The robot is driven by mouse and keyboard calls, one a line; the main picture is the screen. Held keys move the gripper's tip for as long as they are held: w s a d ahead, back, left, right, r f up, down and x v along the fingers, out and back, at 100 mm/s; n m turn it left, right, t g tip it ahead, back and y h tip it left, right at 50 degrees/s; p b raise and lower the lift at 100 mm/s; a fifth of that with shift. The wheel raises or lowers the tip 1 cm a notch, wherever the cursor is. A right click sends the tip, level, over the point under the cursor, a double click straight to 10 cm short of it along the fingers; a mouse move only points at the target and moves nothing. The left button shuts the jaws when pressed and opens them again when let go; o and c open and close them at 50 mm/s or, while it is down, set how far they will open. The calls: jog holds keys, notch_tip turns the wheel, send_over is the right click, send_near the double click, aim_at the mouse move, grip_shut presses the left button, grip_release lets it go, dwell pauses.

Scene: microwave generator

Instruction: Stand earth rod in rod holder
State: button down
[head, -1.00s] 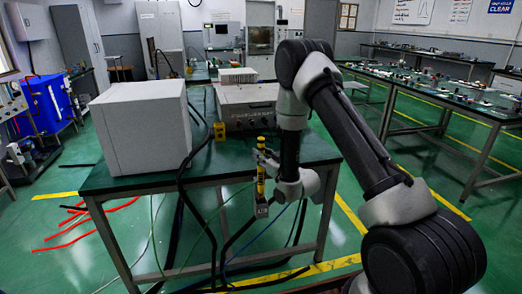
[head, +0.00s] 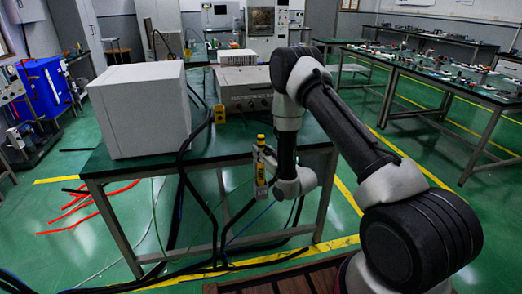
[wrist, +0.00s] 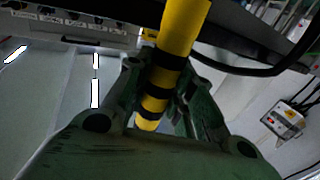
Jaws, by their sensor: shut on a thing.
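The earth rod, yellow with black bands, shows upright in the head view (head: 261,149) in front of the near edge of the green table. In the wrist view the yellow rod (wrist: 182,28) runs between the fingers, slightly tilted. My gripper (wrist: 160,95) is shut around the rod; it also shows in the head view (head: 262,168), below the table top level. The rod's lower part is partly hidden by the gripper.
A large white box (head: 138,110) stands on the left of the green table (head: 118,168). A grey instrument (head: 247,92) sits behind the yellow block. Black, green and blue cables (head: 215,215) hang at the table's front. Red rods (head: 85,208) lie on the floor.

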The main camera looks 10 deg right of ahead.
jog(key=shift+f, duration=0.45)
dwell(0.6)
jog(key=c, duration=1.2)
grip_release()
jog(key=shift+o, duration=0.2)
jog(key=shift+s, duration=0.1)
jog(key=v, duration=1.1)
jog(key=shift+s+d, duration=0.2)
jog(key=shift+s, duration=0.15)
jog(key=shift+f, duration=0.1)
